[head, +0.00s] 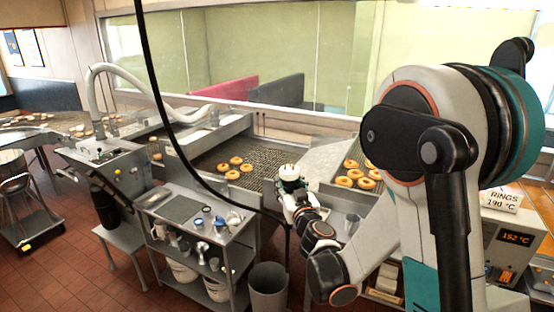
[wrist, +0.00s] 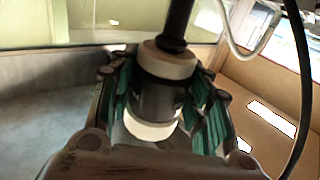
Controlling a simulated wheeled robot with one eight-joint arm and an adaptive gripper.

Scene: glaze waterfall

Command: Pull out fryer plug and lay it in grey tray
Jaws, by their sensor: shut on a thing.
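My gripper (head: 290,188) is in the middle of the head view, beside the fryer. It is shut on a plug (head: 288,172), whose pale top shows above the fingers. In the wrist view the plug (wrist: 160,85) is a dark grey cylinder with a cream collar and a black stem, between green-padded fingers (wrist: 158,110). A pale round face shows below it. I cannot tell whether the plug is touching a socket. A flat dark grey rectangle (head: 180,208) lies on the steel cart; it may be the grey tray, but its rim is unclear.
A black cable (head: 171,140) hangs from above and curves across the front of the fryer. The steel cart (head: 207,238) carries several cups and small containers. A grey bin (head: 268,290) stands on the floor. Doughnuts (head: 236,160) lie on the fryer mesh. An oven-like unit (head: 512,240) is right.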

